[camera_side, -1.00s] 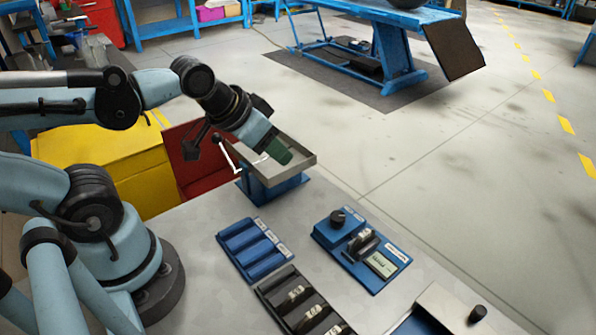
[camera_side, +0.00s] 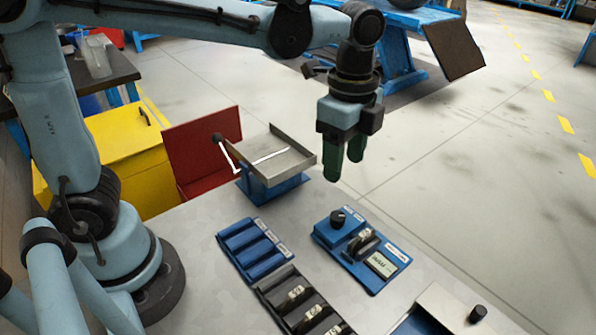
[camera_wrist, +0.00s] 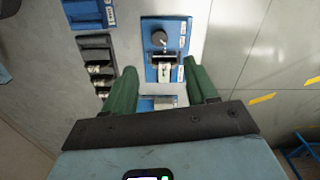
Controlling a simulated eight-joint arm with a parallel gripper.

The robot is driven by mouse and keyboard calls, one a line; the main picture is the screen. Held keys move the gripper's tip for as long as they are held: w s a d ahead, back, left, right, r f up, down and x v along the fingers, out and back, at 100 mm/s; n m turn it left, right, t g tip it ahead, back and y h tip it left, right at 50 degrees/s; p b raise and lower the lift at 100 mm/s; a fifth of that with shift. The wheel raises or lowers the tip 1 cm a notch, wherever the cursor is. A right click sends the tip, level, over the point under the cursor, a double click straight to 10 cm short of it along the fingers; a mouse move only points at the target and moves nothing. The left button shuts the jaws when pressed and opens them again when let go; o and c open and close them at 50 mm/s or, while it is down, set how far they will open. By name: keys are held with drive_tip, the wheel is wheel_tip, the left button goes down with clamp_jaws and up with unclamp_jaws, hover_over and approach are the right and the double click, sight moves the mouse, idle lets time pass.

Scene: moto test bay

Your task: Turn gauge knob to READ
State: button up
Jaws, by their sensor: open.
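The gauge unit is a blue panel (camera_side: 322,236) on the grey table, with a black round knob (camera_side: 337,217) at its upper left corner. A dark block with a pale label sits in the panel's middle, and a small light display (camera_side: 381,265) lies toward its front. In the wrist view the knob (camera_wrist: 159,38) is near the top of the panel (camera_wrist: 184,25), beyond my fingertips. My gripper (camera_side: 345,176) points down with its green fingers apart and empty, well above the table and behind the panel in the side view. The knob's setting is too small to read.
A blue slotted tray (camera_side: 254,250) and a black rack (camera_side: 283,299) with several labelled pieces stand left of the panel. A metal tray (camera_side: 276,158) on a blue stand is behind. A box with a black knob (camera_side: 477,313) is at front right.

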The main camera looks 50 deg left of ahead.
sight(338, 216)
wheel_tip(338, 216, down, 12)
drive_tip(key=shift+s+d+f, duration=0.1)
idle(0.6)
drive_tip(key=c, duration=1.1)
drive_tip(key=shift+o, duration=0.2)
